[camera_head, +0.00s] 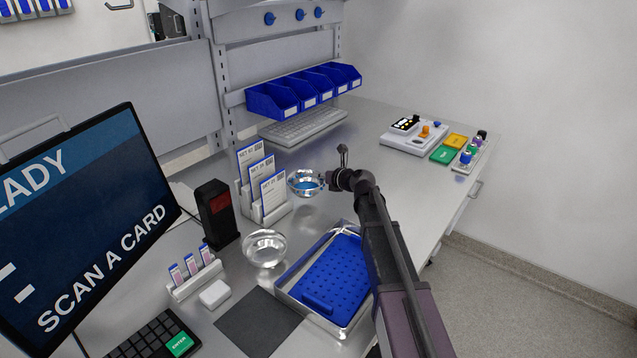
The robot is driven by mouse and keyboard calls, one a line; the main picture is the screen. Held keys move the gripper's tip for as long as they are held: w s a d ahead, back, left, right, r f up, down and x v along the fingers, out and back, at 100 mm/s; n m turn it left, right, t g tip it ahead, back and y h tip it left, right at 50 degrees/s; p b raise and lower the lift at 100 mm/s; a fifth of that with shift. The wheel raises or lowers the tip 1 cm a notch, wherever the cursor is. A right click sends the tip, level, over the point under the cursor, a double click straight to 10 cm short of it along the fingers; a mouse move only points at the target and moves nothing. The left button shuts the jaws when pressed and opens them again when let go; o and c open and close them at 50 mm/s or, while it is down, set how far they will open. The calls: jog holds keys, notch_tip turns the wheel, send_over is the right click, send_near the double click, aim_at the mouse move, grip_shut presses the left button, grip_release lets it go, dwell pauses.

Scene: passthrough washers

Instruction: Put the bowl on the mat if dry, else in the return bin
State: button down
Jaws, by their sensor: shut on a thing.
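My gripper (336,181) is shut on the rim of a shiny bowl (306,190) at the centre of the view. The bowl looks upright and shows blue inside; I cannot tell whether this is liquid or a reflection. I also cannot tell whether its base touches the bench. A second clear, shiny bowl (264,249) stands on the bench nearer to me. A dark grey mat (255,323) lies bare at the front. A metal tray (283,284) with a blue perforated insert (335,268) lies beside it, partly hidden by my arm. No bin is clearly marked as the return bin.
A card holder (277,215) with several cards stands just left of the held bowl. A black reader (217,214), a small rack (195,280) and a monitor (90,225) reading "SCAN A CARD" are further left. Blue bins (272,101) hang behind.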

jog(key=shift+w+a+f, duration=0.1)
jog(key=shift+w+a, duration=0.05)
jog(key=shift+w, duration=0.5)
jog(key=shift+w+a+f, duration=0.1)
jog(key=shift+w, duration=0.55)
jog(key=shift+f+b, duration=1.7)
jog(key=shift+b, duration=0.15)
jog(key=shift+f, duration=0.1)
jog(key=c, duration=0.8)
grip_release()
